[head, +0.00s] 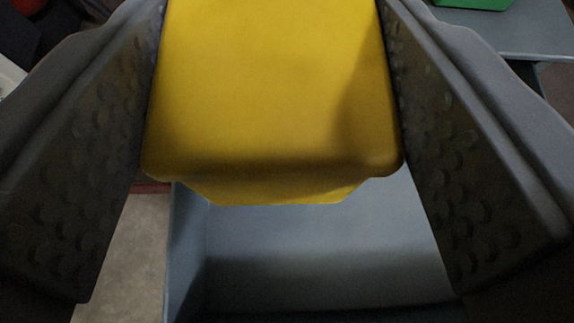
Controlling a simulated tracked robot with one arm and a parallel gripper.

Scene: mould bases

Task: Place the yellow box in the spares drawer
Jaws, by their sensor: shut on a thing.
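The yellow box (270,90) fills the upper middle of the head view. My gripper (275,110) is shut on it, with one dark, dimpled finger against its left side and the other against its right side. Below the box in the picture is an open blue-grey drawer (325,240), with its left wall and part of its inner floor showing. The box is held over or in front of the drawer; how high it is above it I cannot tell. The drawer's far part is hidden behind the box and the right finger.
A blue-grey surface (520,32) lies at the top right, with part of a green object (475,3) on it. Brownish floor (135,255) shows left of the drawer. Dark and red things at the top left are too cut off to tell.

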